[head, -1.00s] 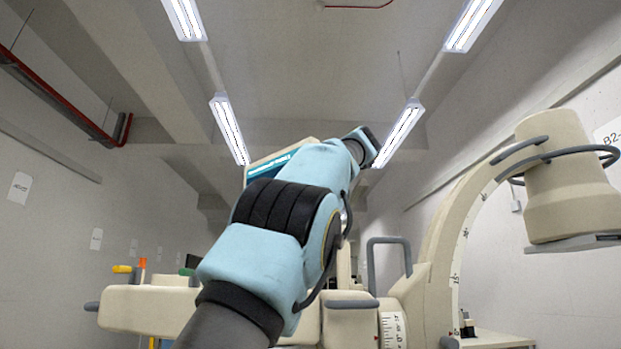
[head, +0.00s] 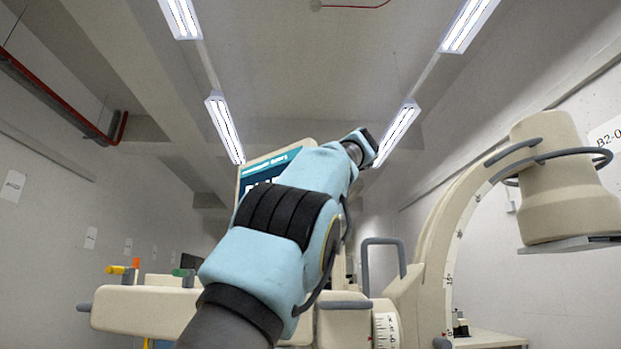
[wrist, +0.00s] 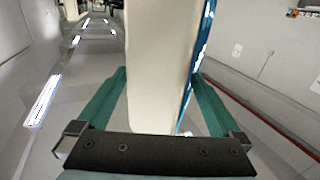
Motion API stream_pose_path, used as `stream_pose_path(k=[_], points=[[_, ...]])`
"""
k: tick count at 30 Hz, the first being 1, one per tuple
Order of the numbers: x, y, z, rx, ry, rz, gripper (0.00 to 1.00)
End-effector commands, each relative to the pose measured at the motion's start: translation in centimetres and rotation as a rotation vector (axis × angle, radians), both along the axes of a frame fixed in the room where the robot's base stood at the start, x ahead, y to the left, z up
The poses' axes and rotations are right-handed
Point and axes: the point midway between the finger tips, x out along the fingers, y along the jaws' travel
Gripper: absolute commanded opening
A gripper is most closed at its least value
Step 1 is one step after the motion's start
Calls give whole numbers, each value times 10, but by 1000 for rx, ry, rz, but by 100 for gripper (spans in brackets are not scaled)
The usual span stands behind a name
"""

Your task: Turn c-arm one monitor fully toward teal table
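The C-arm monitor (head: 262,172) stands behind my arm in the head view, its lower part hidden. Part of its blue and white screen shows to the left of my arm. In the wrist view, the monitor's pale casing (wrist: 160,65) stands between the two teal fingers of my gripper (wrist: 159,85), with the blue screen edge on its right. The fingers are spread wide, one on each side of the casing. The casing hides parts of the fingers, and I cannot tell whether they touch it. The teal table is not identifiable in view.
The C-arm's curved arc (head: 452,240) and cylindrical head (head: 562,180) stand to the right. A grey handle loop (head: 384,243) rises right of my arm. A cream body (head: 145,310) with coloured knobs is at lower left. A white table (head: 492,338) stands at lower right.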

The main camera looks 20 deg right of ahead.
Motion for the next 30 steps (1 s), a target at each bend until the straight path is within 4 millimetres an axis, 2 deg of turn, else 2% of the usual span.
stream_pose_path(k=[1, 7, 15, 21, 25, 30], points=[[2, -19, -2, 3, -10, -50, 100], [-14, -21, -4, 2, -10, -50, 100], [-69, -19, -2, 0, -9, -31, 100], [-102, -16, 2, -2, -6, -13, 100], [-112, -14, 4, -2, -5, -6, 100], [-116, -13, 5, -2, -4, -2, 100]])
